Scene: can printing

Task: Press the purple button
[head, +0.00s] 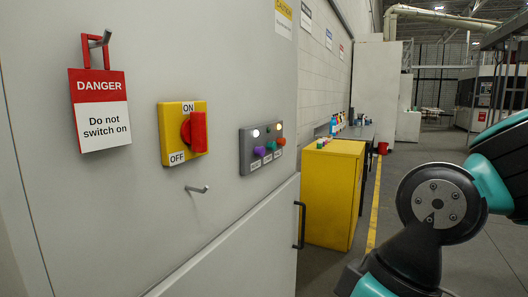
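The purple button (256,133) is on the left of a grey control panel (248,164), fixed to the front of a light grey cabinet (235,70). It is a round knob and nothing covers it. Two more buttons, one green (260,151) and one orange-red (281,141), are on the same panel. A small lit lamp sits above the purple button. My arm shows at the right of the view, apart from the panel. My gripper is not in the picture.
A red "DANGER Do not switch on" tag (99,108) hangs from a hook. A yellow switch plate with a red handle (197,133) is beside it. An empty hook (197,189) and a door handle (300,225) stick out. A yellow cabinet (333,195) stands behind. Floor is free at right.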

